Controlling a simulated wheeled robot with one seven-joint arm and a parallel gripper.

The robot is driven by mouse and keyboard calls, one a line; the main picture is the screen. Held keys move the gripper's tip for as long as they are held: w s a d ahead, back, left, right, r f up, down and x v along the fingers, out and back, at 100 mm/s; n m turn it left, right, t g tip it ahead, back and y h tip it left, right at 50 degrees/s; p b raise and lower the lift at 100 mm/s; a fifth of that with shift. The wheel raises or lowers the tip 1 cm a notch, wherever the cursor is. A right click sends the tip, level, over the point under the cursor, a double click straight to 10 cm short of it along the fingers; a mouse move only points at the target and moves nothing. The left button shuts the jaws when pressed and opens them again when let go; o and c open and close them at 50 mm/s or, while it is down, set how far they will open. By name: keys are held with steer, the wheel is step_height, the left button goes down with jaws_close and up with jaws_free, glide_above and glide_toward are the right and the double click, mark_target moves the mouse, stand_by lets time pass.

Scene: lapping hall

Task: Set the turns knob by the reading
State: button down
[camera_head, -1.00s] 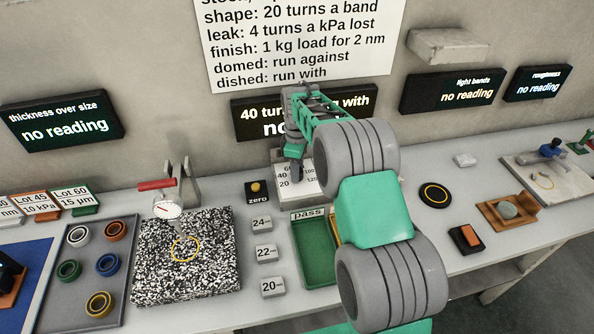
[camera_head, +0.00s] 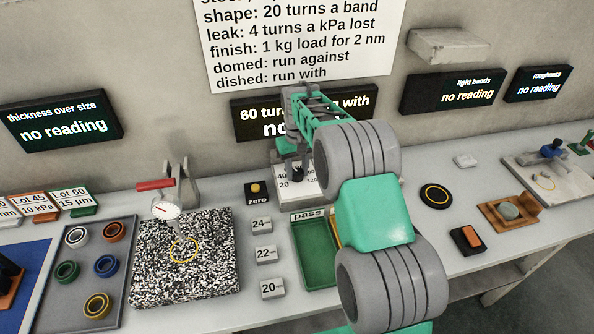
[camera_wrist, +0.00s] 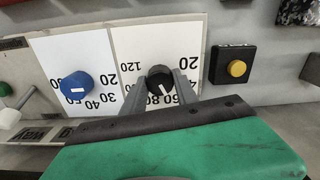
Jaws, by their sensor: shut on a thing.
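The black turns knob (camera_wrist: 160,79) sits on a white dial plate (camera_wrist: 136,50) with figures from 20 to 120, seen upside down in the wrist view. My gripper (camera_wrist: 160,84) is shut on the knob, one finger on each side. The knob's white mark points down in that view, towards the figures 60 and 80. In the head view my gripper (camera_head: 291,166) is over the dial plate (camera_head: 297,187) and hides the knob. The display (camera_head: 252,121) behind reads 60 turns and "with"; my arm covers part of it.
A blue knob (camera_wrist: 77,86) and a yellow button (camera_wrist: 237,69) flank the turns dial. The thickness display (camera_head: 62,121), tight bands display (camera_head: 453,91) and roughness display (camera_head: 537,83) show no reading. A rule sheet (camera_head: 300,40) hangs above. A green pass tray (camera_head: 316,255) stands in front.

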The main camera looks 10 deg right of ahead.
steer(key=m, duration=1.2)
steer(key=shift+m, duration=0.4)
steer(key=m, duration=1.3)
steer(key=c, duration=0.9)
jaws_free()
steer(key=shift+c, duration=0.2)
steer(key=shift+r, duration=0.1)
